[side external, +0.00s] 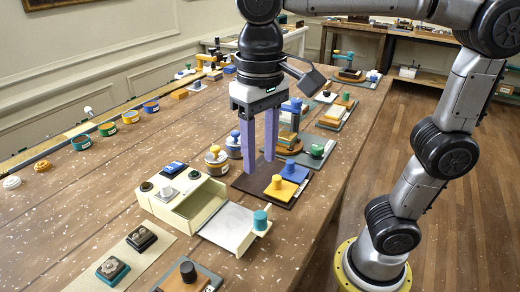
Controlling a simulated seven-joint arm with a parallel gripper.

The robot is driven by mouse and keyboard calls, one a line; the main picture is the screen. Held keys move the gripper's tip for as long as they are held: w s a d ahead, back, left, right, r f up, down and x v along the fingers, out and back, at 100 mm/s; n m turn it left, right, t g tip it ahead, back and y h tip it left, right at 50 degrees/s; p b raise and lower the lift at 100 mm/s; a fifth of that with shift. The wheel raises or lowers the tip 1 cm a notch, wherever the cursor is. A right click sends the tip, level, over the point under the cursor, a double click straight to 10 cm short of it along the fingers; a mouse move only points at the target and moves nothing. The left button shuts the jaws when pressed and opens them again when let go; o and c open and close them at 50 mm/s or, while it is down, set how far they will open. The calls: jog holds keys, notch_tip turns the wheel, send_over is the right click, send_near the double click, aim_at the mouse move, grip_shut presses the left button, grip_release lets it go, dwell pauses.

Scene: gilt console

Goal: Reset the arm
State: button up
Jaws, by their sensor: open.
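My gripper (261,165) points straight down above the wooden console (95,190), near the middle of the picture. Its two long purple fingers are apart and nothing shows between them. They hang in front of a dark board (248,184) that bears yellow blocks (281,188). I cannot tell how far the fingertips are above the board. My arm curves from the gripper over the top right and down to its yellow-ringed base on the floor.
A cream box (187,212) with an open drawer (228,225) sits in front of my gripper. More small blocks and knobs line the console's right side.

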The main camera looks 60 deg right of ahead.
jog(key=s+d+m+t, duration=0.2)
jog(key=s+d, duration=0.2)
jog(key=d, duration=0.3)
jog(key=s+d+f+n+t, duration=0.2)
jog(key=d+f+n+t, duration=0.1)
jog(key=f, duration=0.5)
jog(key=shift+s+d+f+n+t, duration=0.2)
jog(key=shift+d+f+n+t, duration=0.25)
jog(key=shift+n, duration=0.55)
